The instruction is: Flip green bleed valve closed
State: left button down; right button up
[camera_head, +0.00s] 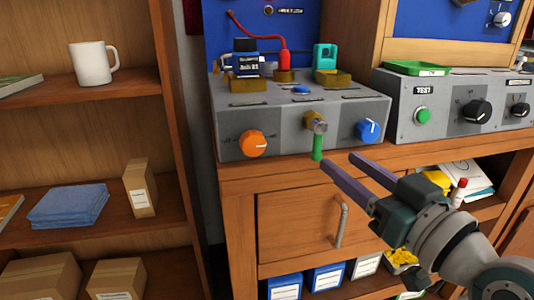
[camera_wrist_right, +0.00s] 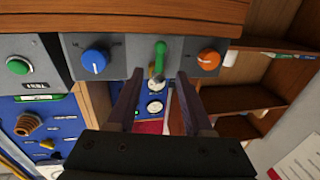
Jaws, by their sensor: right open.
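The green bleed valve (camera_head: 317,148) is a small green lever on a metal valve body on the front of the grey regulator panel (camera_head: 285,112). In the head view the lever hangs straight down. My right gripper (camera_head: 338,160) is open and empty, its two purple-grey fingers pointing at the panel just right of and below the lever. In the right wrist view, which is upside down, the green lever (camera_wrist_right: 160,50) shows beyond the gap between the open fingers (camera_wrist_right: 159,78). No contact is visible. My left gripper is not in view.
An orange knob (camera_head: 253,143) sits left of the valve and a blue knob (camera_head: 368,130) right of it. A grey test box (camera_head: 450,105) stands to the right. Below is a wooden cabinet door with a handle (camera_head: 342,225). A shelf with a white mug (camera_head: 92,63) is at left.

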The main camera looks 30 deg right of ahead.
jog(key=s, duration=0.4)
jog(key=shift+s, duration=0.1)
jog(key=shift+a, duration=0.1)
jog(key=s+a+r+n+g+y+p, duration=0.35)
jog(key=a+r+g+p, duration=0.25)
jog(key=a+p, duration=0.5)
jog(key=s+d+r+m+g+h+p, duration=0.1)
jog(key=s+d+r+g+h+p, duration=0.15)
jog(key=s+r+g+p, duration=0.8)
notch_tip(320, 180, up, 35)
jog(key=s+t+p, duration=0.1)
jog(key=t+p, duration=0.1)
jog(key=p, duration=3.5)
jog(key=shift+s+a+p, duration=0.35)
jog(key=shift+a, duration=0.05)
